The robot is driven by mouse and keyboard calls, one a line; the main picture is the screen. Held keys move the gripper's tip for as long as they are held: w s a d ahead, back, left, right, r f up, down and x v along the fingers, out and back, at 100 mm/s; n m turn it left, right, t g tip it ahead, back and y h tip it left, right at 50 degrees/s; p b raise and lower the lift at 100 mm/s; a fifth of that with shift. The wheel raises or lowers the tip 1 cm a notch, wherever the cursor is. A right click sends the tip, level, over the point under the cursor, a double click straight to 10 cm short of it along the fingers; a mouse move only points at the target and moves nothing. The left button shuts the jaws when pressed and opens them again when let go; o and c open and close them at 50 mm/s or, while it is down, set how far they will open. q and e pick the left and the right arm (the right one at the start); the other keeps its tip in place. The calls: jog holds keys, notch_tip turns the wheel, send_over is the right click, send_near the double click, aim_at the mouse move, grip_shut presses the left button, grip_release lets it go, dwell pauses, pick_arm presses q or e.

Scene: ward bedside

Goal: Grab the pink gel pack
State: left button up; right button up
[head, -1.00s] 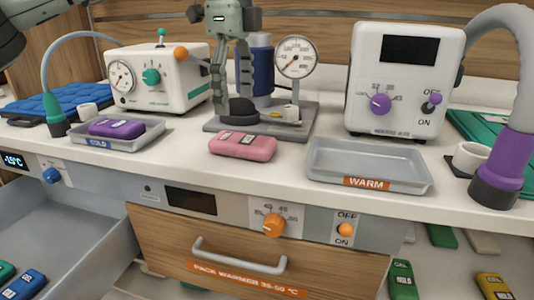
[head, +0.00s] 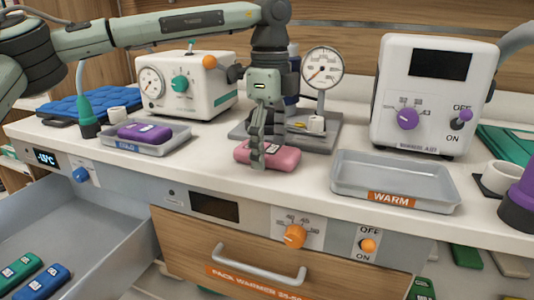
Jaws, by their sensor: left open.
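The pink gel pack (head: 284,158) lies flat on the white counter, left of the WARM tray. My left gripper (head: 262,160) points down at it, with its fingers in front of and over the pack's left and middle part. The fingers hide part of the pack. The gripper is open; I cannot tell whether the fingers touch the pack. My right gripper is not in view.
The empty grey WARM tray (head: 440,204) stands to the right. The COLD tray (head: 182,148) holds a purple pack (head: 145,132) at left. A gauge stand (head: 325,140) is just behind the pink pack. Below, a grey drawer (head: 90,240) is open with several packs.

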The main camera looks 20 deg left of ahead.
pick_arm(q)
jog(key=shift+c, duration=0.4)
jog(key=shift+c, duration=1.4)
jog(key=c, duration=1)
jog(key=shift+r, duration=0.15)
jog(key=shift+c, duration=0.2)
